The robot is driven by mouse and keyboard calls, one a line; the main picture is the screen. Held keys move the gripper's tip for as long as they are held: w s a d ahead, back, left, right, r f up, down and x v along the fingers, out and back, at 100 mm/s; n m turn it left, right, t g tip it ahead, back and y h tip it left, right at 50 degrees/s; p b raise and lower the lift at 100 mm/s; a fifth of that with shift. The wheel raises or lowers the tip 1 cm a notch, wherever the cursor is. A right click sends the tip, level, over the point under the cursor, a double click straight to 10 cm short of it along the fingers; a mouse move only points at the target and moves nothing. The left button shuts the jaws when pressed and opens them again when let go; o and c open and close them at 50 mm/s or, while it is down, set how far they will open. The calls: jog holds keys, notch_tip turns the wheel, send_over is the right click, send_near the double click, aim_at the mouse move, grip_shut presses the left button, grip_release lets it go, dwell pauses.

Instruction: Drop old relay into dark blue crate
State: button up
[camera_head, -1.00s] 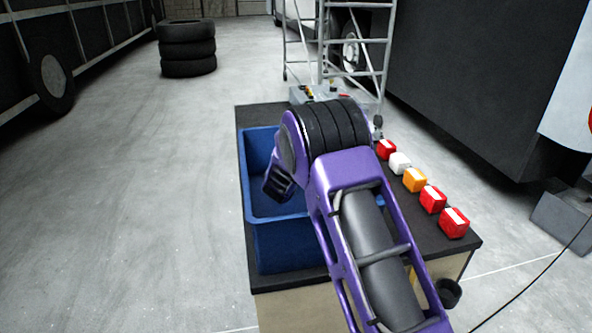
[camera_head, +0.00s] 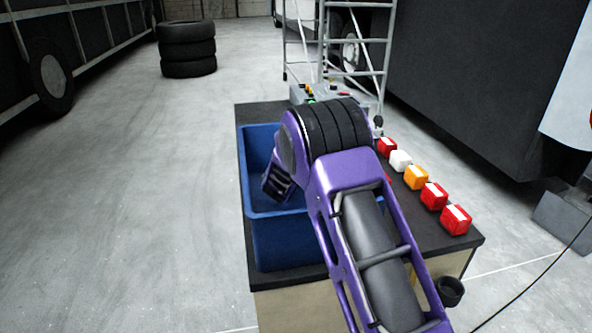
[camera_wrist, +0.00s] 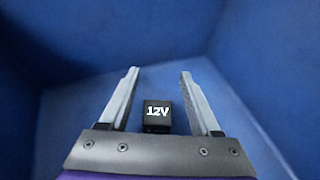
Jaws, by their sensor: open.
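The old relay is a small black cube marked "12V" (camera_wrist: 157,117) in the wrist view. It is between the two fingers of my gripper (camera_wrist: 158,76), with a gap on each side. The fingers are open and do not touch it. Blue walls and floor of the dark blue crate surround the fingers and relay. In the head view the crate (camera_head: 275,243) stands on the left of a dark-topped bench, and my wrist dips into it. My arm hides the fingers and the relay there. I cannot tell whether the relay rests on the crate floor.
Several red, white and orange lamps, such as an orange one (camera_head: 416,177), line the bench's right side. A grey box (camera_head: 300,95) with coloured buttons is at the back. A scaffold (camera_head: 352,72) and stacked tires (camera_head: 187,48) stand beyond. The left floor is clear.

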jog(key=shift+r+p, duration=0.95)
jog(key=shift+p, duration=0.3)
jog(key=v, duration=0.5)
jog(key=b+v, duration=0.1)
jog(key=v, duration=0.1)
jog(key=shift+s+f, duration=0.25)
jog(key=shift+s, duration=0.05)
